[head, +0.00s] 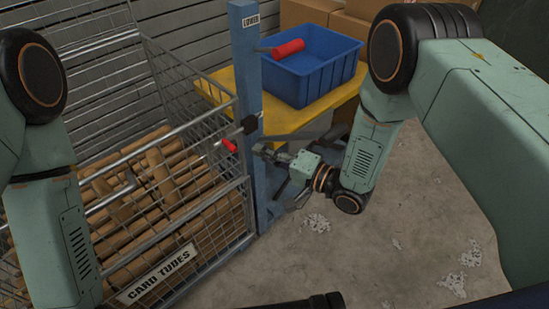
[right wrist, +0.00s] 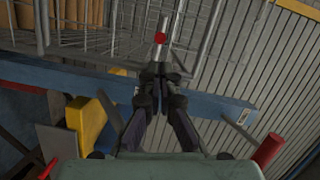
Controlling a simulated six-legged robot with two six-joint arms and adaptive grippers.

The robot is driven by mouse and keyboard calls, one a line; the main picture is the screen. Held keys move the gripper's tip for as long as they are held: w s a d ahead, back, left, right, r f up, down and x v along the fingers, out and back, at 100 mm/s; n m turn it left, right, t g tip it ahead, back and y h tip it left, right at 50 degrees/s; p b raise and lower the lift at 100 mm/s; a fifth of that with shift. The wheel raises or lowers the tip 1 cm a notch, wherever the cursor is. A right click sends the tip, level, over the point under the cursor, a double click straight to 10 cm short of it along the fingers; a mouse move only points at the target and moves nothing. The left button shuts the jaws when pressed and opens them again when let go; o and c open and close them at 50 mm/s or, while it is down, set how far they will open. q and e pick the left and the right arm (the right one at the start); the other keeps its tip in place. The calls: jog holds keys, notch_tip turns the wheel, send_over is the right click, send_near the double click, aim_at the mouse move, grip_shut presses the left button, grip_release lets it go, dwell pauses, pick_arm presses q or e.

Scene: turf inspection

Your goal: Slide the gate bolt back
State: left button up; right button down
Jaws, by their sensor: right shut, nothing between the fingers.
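The gate bolt shows as a grey rod with a red knob (head: 228,146) on the mesh gate (head: 215,185), beside the blue post (head: 248,80). A black bracket (head: 249,125) sits on the post near the bolt. My right gripper (head: 258,149) is shut and empty in front of the post, just right of the knob. In the right wrist view, the red knob (right wrist: 160,38) lies just beyond the shut fingertips (right wrist: 160,70). I cannot tell whether they touch it. My left arm comes in at the left, but its gripper is not in view.
The mesh cage holds many card tubes (head: 150,215) and bears a "CARD TUBES" sign (head: 158,275). Right of the post, a blue bin (head: 315,75) with a red-handled tool (head: 288,48) stands on a yellow top (head: 290,118). Bare concrete floor (head: 370,250) lies front right.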

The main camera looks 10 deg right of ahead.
aim_at(228, 138)
jog(key=shift+b+x, duration=0.45)
jog(key=shift+x, duration=1.95)
pick_arm(q)
jog(key=shift+f, duration=0.65)
jog(key=shift+a+r, duration=0.1)
pick_arm(e)
jog(key=shift+s, duration=0.1)
